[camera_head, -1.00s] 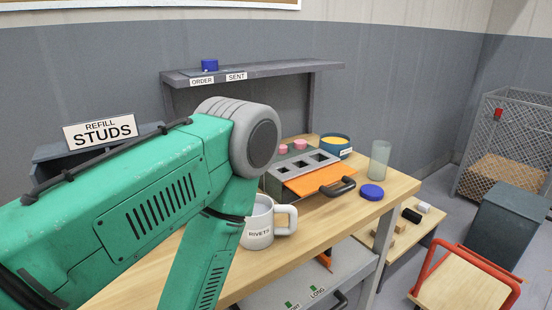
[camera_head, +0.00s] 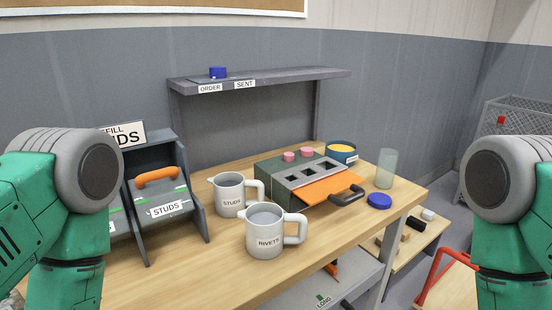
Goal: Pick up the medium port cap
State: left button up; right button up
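Several caps are in view, and none shows a size label I can read. A blue round cap (camera_head: 379,201) lies flat on the wooden table near its right edge. Another blue cap (camera_head: 218,72) sits on the grey shelf (camera_head: 275,79). Two pink caps (camera_head: 289,156) stand on the dark green box with square openings (camera_head: 280,177). I cannot tell from the picture which cap is the medium one. My two arms show at the left and right edges, but both grippers are out of the frame.
A studs jug (camera_head: 228,193) and a rivets jug (camera_head: 265,243) stand in front of the box. A translucent cup (camera_head: 387,167) and a bowl with yellow contents (camera_head: 342,149) are nearby. Stud bins (camera_head: 160,215) stand left.

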aim_at(288, 156)
jog(key=i+l, duration=0.15)
jog(key=l, duration=0.2)
jog(key=i+l+u, duration=0.1)
jog(key=l, duration=0.3)
jog(key=i+l, duration=0.2)
jog(key=l, duration=0.2)
